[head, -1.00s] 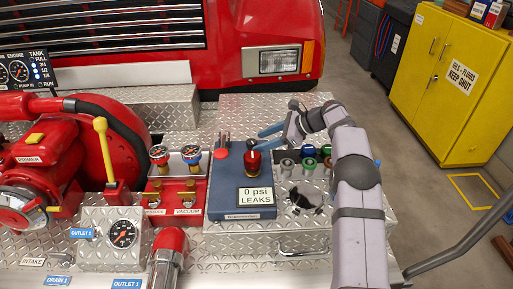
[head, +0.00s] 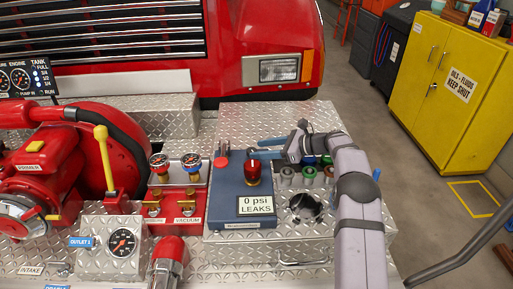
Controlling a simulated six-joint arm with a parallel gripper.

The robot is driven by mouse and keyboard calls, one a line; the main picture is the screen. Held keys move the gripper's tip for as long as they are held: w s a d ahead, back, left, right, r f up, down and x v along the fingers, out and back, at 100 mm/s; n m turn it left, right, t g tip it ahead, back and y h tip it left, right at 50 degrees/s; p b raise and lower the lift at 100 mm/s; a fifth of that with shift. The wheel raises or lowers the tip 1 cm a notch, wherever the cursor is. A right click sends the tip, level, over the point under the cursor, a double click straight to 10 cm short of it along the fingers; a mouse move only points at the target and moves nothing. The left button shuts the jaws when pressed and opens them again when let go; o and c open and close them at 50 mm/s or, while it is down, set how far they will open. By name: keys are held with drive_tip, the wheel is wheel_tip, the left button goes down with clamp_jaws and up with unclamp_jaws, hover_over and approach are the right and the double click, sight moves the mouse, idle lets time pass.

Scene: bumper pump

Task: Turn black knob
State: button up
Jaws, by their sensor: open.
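A dark, roundish knob-like shape (head: 305,206) sits on the diamond-plate box, right of the blue panel; its outline is too small to read clearly. A red knob (head: 252,174) stands upright on the blue panel (head: 227,205), with a dark part at its top. My gripper (head: 263,149) reaches in from the right above the coloured caps. Its two blue fingers point left and are apart, with nothing visible between them. The fingertips are close to the top of the red knob in the picture; I cannot tell whether they touch. My gripper is beyond the dark knob-like shape.
Several coloured caps (head: 309,172) are partly hidden under my wrist. A sign (head: 255,205) reads "0 psi LEAKS". Two small gauges (head: 191,161) and brass valves stand left of the panel. A grey rail (head: 460,246) is at the right, with open floor behind it.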

drive_tip(key=shift+x, duration=1.25)
drive_tip(key=shift+c, duration=0.2)
drive_tip(key=c, duration=1)
drive_tip(key=shift+r+m+t+h, duration=0.15)
drive_tip(key=shift+m+t+h, duration=0.25)
drive_tip(key=shift+m+t, duration=0.3)
drive_tip(key=shift+s+a, duration=0.1)
drive_tip(key=m+t+h+b, duration=0.1)
drive_tip(key=m+t+b, duration=0.1)
drive_tip(key=b, duration=0.1)
drive_tip(key=shift+s+a, duration=0.1)
drive_tip(key=shift+m+t+h+b, duration=0.4)
drive_tip(key=shift+m+h+b, duration=0.1)
drive_tip(key=shift+h+b, duration=0.15)
